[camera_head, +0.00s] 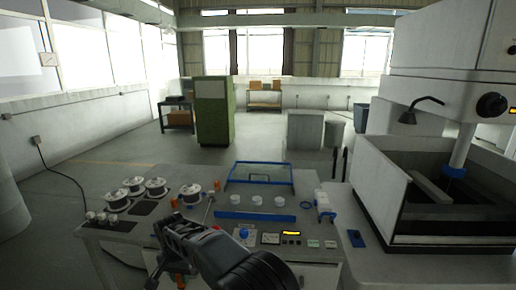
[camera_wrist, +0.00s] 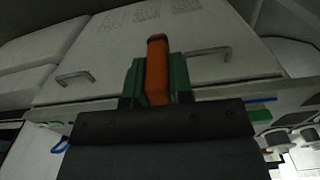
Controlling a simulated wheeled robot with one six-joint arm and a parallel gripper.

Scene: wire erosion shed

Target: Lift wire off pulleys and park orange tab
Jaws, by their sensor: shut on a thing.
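In the wrist view the orange tab (camera_wrist: 157,47) stands upright between the green fingers of my gripper (camera_wrist: 157,66). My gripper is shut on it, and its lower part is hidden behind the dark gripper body. In the head view my arm reaches over the front of the bench (camera_head: 190,248), and its dark links hide part of the bench edge. Several white spools (camera_head: 155,187) stand at the left of the bench. Small white discs (camera_head: 257,200) sit in a row near its middle. I cannot make out the wire, nor tell which parts are the pulleys.
A blue-framed clear panel (camera_head: 260,173) stands at the back of the bench. A small control panel (camera_head: 291,234) lies right of my arm. The large machine (camera_head: 435,150) with its open tank fills the right.

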